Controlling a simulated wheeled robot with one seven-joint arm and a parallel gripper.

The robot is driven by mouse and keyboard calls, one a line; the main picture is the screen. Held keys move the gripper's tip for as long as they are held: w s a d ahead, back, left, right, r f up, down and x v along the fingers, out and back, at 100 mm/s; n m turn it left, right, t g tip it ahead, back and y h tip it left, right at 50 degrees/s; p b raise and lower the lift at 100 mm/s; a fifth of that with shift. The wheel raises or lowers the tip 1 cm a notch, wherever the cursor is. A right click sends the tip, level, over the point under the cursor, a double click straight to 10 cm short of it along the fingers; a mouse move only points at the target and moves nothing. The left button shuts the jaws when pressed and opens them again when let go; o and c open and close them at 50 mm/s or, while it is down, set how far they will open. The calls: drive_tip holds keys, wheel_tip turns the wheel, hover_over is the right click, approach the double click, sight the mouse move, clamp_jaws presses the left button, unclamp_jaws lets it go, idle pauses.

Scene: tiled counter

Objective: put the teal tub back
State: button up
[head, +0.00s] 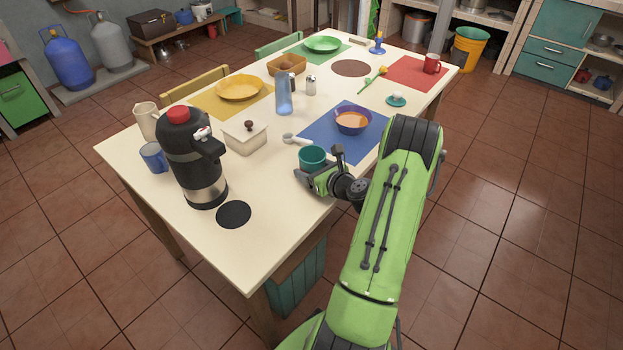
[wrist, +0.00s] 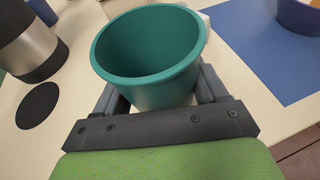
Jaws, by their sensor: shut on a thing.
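The teal tub (head: 312,156) is at the near right side of the cream table, by the left corner of the blue mat. In the wrist view the tub (wrist: 150,60) is upright and looks empty inside. My gripper (head: 318,178) is shut on the tub, with one finger on each side of it. In the wrist view my gripper (wrist: 158,100) shows both fingers against the tub's lower wall. I cannot tell whether the tub's base touches the table.
A blue mat (head: 364,145) with an orange-and-purple bowl (head: 352,121) lies just right of the tub. Bare table lies between.

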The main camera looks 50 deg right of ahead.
drive_tip(key=shift+f, duration=0.85)
drive_tip(key=shift+r, duration=0.2)
drive_tip(key=shift+f, duration=0.1)
drive_tip(key=o, duration=1.4)
drive_tip(key=shift+f, duration=0.1)
drive_tip(key=shift+c, duration=0.2)
